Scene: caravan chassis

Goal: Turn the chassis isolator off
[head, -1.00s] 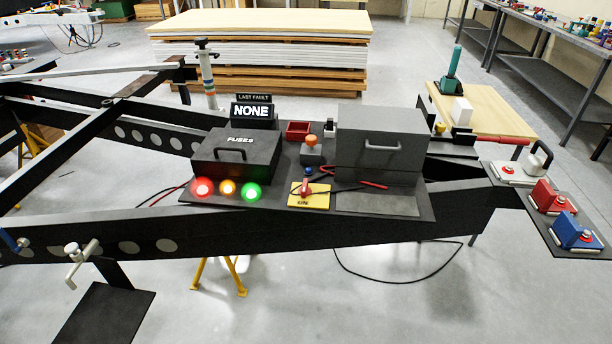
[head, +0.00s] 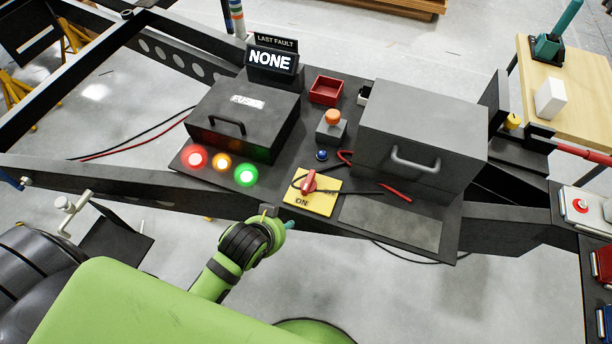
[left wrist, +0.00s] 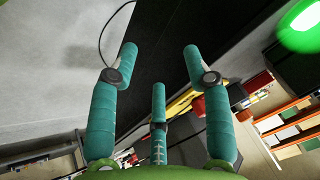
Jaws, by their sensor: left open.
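The chassis isolator is a red rotary knob (head: 309,182) on a yellow plate (head: 322,203) marked ON, at the front edge of the dark panel. A dark cable lies across the plate by the knob. My left gripper (head: 284,224) is just in front of the panel's front edge, left of and below the yellow plate, apart from the knob. In the left wrist view its teal fingers (left wrist: 162,68) are spread with nothing between them. A yellow and red shape (left wrist: 188,101) shows behind them, partly hidden. My right gripper is not in view.
Red, amber and green lamps (head: 222,161) glow left of the plate. A fuses box (head: 243,118), an orange-topped button (head: 332,117) and a grey handled box (head: 420,130) stand behind. The display (head: 271,61) reads NONE. A bare grey patch (head: 390,222) lies right of the plate.

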